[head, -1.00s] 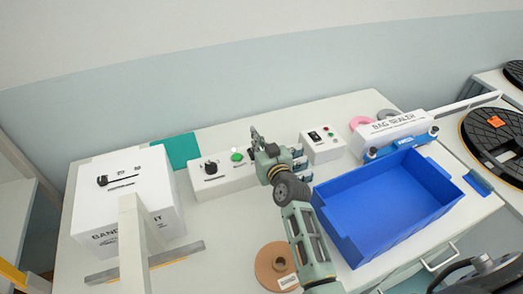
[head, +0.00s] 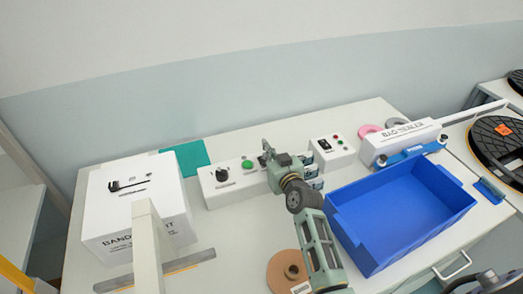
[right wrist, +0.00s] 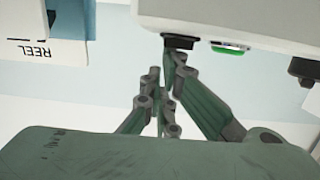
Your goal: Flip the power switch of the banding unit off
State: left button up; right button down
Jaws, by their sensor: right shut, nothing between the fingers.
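The banding unit is a white box (head: 132,206) with lettering on its front, at the left of the table in the head view. A long white control panel (head: 226,188) stands to its right, with a black knob (head: 222,174), a green button (head: 247,163) and a dark control at its right end. I cannot tell which control is the power switch. My right gripper (head: 267,150) is shut and empty, by the panel's right end. In the right wrist view its fingertips (right wrist: 166,72) are close to a black control (right wrist: 178,42); contact is unclear. My left gripper is out of view.
A smaller white switch box (head: 331,149) stands right of my gripper, with the bag sealer (head: 400,140) beyond it. A blue bin (head: 352,237) is at the right front. A brown reel (head: 285,270) lies near my arm. A green mat (head: 190,156) lies behind the panel.

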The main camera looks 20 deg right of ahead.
aim_at(263, 161)
jog(key=shift+a, duration=0.7)
jog(key=shift+d+r, duration=0.2)
jog(key=shift+d, duration=0.15)
jog(key=shift+w+d+r+p, duration=0.1)
jog(key=shift+d+r+p, duration=0.05)
jog(key=shift+r+p, duration=0.4)
jog(key=shift+w+d+r+p, duration=0.1)
jog(key=shift+r+p, duration=0.3)
jog(key=shift+p, duration=0.2)
jog(key=shift+a+r+p, duration=0.4)
jog(key=shift+r+p, duration=0.1)
jog(key=shift+r, duration=0.1)
jog(key=shift+a+r+p, duration=0.35)
jog(key=shift+r+p, duration=0.15)
jog(key=shift+r, duration=0.1)
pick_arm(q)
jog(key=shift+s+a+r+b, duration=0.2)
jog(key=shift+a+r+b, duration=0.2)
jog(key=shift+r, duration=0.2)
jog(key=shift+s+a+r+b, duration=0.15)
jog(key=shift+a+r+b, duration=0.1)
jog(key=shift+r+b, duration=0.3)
pick_arm(e)
jog(key=s+r, duration=0.3)
jog(key=s, duration=0.6)
jog(key=shift+d, duration=0.2)
jog(key=shift+s, duration=0.1)
